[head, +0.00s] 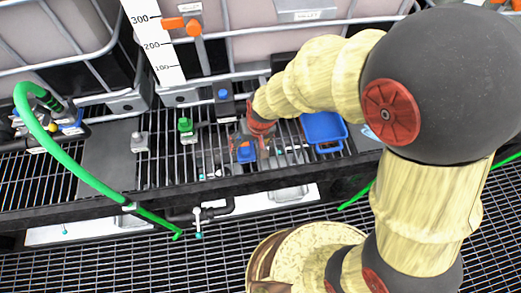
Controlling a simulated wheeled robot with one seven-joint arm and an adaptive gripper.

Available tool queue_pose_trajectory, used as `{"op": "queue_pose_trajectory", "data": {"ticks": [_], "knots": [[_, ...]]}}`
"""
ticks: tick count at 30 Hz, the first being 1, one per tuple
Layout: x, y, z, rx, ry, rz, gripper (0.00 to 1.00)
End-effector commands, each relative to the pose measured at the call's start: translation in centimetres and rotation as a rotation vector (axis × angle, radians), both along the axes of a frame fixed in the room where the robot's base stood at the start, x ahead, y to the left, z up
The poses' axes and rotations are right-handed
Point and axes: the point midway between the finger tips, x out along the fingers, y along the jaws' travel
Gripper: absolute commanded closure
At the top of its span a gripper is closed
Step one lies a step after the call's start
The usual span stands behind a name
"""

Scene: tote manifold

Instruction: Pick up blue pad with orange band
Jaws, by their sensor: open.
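A small blue block-like thing (246,155), with a bit of orange at its upper edge, sits on the dark grating shelf near the middle of the head view. It looks like the blue pad with the orange band, but it is small and partly covered. My gripper (249,148), with reddish fingers, is open and comes down over it from the upper right. One finger shows on each side of the blue thing. I cannot tell whether the fingers touch it.
A blue tray (323,130) lies right of my gripper. A green fitting (186,128), a grey fitting (139,142) and a black block with a blue top (224,104) stand nearby. A green hose (75,170) arcs at the left. Caged totes (230,50) stand behind the shelf.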

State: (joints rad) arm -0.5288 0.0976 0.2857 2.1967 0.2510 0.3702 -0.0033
Motion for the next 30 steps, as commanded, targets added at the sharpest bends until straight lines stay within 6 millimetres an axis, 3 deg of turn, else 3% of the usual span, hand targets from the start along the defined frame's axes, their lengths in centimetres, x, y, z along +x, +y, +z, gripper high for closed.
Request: {"op": "queue_pose_trajectory", "data": {"ticks": [8, 19, 27, 30], "knots": [[1.9, 0.8, 0.3, 0.029, -0.062, -0.022, 0.27], [2.5, 1.4, -2.7, 0.030, -0.064, -0.022, 0.27], [3.1, 2.2, -6.5, 0.028, -0.062, -0.021, 0.27], [3.3, 2.3, -7.0, 0.029, -0.064, -0.020, 0.27]]}}
